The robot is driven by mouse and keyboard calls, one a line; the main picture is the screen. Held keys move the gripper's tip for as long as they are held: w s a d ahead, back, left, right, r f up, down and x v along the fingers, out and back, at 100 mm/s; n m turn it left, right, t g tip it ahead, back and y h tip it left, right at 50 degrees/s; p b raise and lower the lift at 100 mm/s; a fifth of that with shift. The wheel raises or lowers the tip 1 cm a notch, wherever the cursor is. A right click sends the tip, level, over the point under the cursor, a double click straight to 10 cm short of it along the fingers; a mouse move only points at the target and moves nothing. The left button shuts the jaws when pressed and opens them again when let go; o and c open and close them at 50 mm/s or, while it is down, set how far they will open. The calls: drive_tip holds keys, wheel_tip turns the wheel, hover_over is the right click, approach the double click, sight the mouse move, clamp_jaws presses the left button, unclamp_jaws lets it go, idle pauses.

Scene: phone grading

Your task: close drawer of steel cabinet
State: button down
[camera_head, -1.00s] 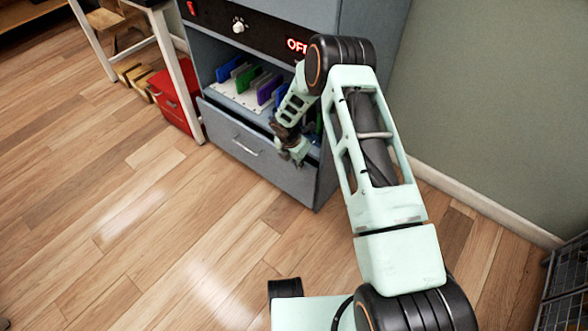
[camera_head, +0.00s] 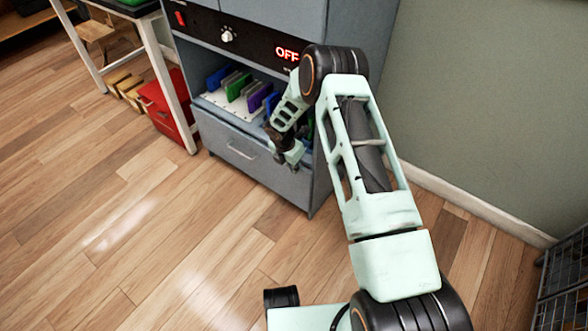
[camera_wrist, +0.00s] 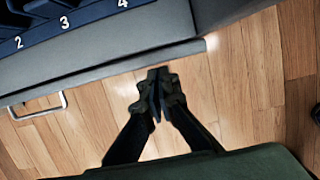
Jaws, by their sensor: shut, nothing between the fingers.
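The steel cabinet (camera_head: 335,25) is grey with a black panel reading OFF. Its lower drawer (camera_head: 222,143) has a grey front and a bar handle (camera_head: 241,151). The drawer front looks close to the cabinet body; whether it is fully flush I cannot tell. My gripper (camera_head: 290,160) is at the right part of the drawer front, right of the handle. In the wrist view, my shut, empty gripper (camera_wrist: 157,76) has its tips at the outer edge of the drawer front (camera_wrist: 115,66). Contact there is hard to tell. The handle also shows in the wrist view (camera_wrist: 40,107).
Colourful upright phones (camera_head: 236,88) stand in the open bay above the drawer. A dark blue numbered rack (camera_wrist: 85,22) shows in the wrist view. A red bin (camera_head: 168,110) sits under a table at left. A wall (camera_head: 480,100) is at right. Wood floor in front is clear.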

drive_tip(key=s+a+r+p, duration=0.1)
drive_tip(key=s+a+r, duration=0.1)
drive_tip(key=r, duration=0.2)
drive_tip(key=s+a+r+p, duration=0.2)
drive_tip(key=r, duration=0.3)
drive_tip(key=shift+s+r, duration=0.25)
drive_tip(key=shift+r, duration=0.05)
